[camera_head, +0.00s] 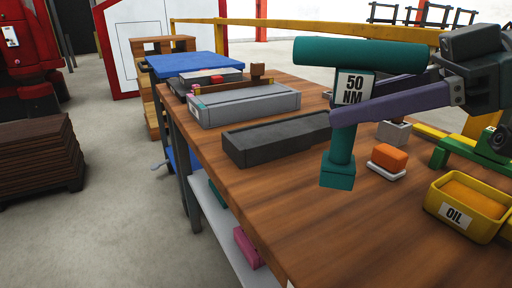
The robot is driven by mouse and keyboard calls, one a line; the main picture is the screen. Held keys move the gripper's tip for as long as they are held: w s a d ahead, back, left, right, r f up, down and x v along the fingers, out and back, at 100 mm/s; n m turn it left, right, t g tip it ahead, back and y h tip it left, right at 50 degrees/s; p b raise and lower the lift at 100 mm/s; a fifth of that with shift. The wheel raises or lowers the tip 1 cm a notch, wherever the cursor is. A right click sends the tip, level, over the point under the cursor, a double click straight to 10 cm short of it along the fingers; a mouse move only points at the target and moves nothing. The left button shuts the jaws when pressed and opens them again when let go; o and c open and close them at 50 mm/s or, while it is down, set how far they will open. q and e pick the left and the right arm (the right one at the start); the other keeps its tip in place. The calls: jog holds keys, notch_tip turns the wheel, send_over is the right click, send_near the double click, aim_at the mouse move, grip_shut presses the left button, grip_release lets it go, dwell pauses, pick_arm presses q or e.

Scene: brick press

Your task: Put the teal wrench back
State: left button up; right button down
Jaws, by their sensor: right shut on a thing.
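The teal wrench (342,160) is a T-shaped tool with a thick crossbar on top, a shaft, a square foot and a white "50 NM" label. My right gripper (347,102) comes in from the right with purple fingers and is shut on the wrench just below its crossbar. The wrench is held roughly upright in front of the table; how high it is above the wood cannot be told. It partly hides a dark grey tray (262,148) on the wooden table (270,190). My left gripper is not in view.
A light grey box (245,108) lies behind the dark tray. An orange block (389,156) on a white dish and a yellow oil tray (460,228) stand right of the wrench. A green fixture (480,155) is at the far right. The table's near left part is clear.

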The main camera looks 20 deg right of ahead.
aim_at(348, 166)
notch_tip(348, 166, down, 8)
jog(key=shift+f+b, duration=0.15)
jog(key=shift+b, duration=0.55)
jog(key=shift+f, duration=0.1)
jog(key=shift+c, duration=2.2)
grip_release()
jog(key=shift+r, duration=0.2)
jog(key=v, duration=1.2)
